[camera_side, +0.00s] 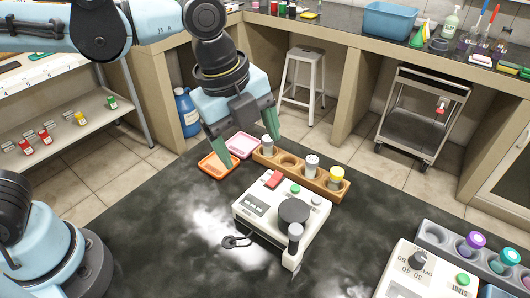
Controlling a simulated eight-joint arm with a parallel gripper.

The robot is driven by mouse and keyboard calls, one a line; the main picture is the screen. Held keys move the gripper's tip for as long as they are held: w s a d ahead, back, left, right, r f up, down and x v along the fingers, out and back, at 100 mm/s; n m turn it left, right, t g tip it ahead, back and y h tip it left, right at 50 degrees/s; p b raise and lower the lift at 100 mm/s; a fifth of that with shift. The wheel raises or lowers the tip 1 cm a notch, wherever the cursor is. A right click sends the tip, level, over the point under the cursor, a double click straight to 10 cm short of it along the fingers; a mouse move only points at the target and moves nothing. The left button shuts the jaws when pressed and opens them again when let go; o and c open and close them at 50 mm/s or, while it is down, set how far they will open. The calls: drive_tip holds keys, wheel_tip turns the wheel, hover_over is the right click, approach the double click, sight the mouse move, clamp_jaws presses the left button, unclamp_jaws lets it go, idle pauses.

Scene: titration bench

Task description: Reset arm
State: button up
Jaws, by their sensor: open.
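My gripper (246,140) points down above the far left part of the dark bench, with its two green fingers spread apart and nothing between them. The left finger overlaps the orange tray in the picture, and the right finger is close to the wooden rack's left end. I cannot tell whether either finger touches anything. A white device (262,210) with a round dark plate (294,210) stands in front of the rack. My arm reaches in from the upper left.
An orange tray (207,167) and a pink tray (241,145) lie near the wooden rack (318,184), which holds several vials. A small black item (232,242) lies before the device. Another white device (405,284) and a vial rack (435,236) stand right.

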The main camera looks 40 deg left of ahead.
drive_tip(key=s+a+f+n+t, duration=0.1)
drive_tip(key=a+f+n+t, duration=0.1)
drive_tip(key=a+n, duration=0.6)
drive_tip(key=s+a+f+n+t+y, duration=0.1)
drive_tip(key=a+n+t, duration=0.2)
drive_tip(key=a+n, duration=0.6)
drive_tip(key=n, duration=0.5)
drive_tip(key=shift+a+f, duration=0.3)
drive_tip(key=shift+f, duration=0.1)
